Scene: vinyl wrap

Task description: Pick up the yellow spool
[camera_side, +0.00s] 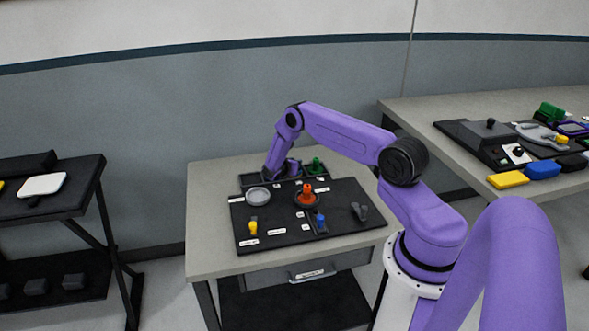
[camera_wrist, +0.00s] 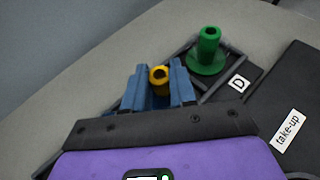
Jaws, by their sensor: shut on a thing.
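The yellow spool (camera_wrist: 159,74) shows in the wrist view as a yellow top with a dark hole, between the blue fingers of my gripper (camera_wrist: 157,88). My gripper is shut on it. The spool's lower part is hidden by the fingers, and I cannot tell whether it is clear of the rack. In the side view my gripper (camera_side: 279,173) points down at the left part of the dark rack (camera_side: 248,182) at the back of the table. There the held spool is hidden.
A green spool (camera_wrist: 208,52) stands in the rack right of my gripper, near label "D" (camera_wrist: 239,84). On the black mat (camera_side: 275,216) are a grey dish (camera_side: 258,196), an orange-red spool (camera_side: 308,193), a small yellow piece (camera_side: 253,227) and a blue piece (camera_side: 320,223).

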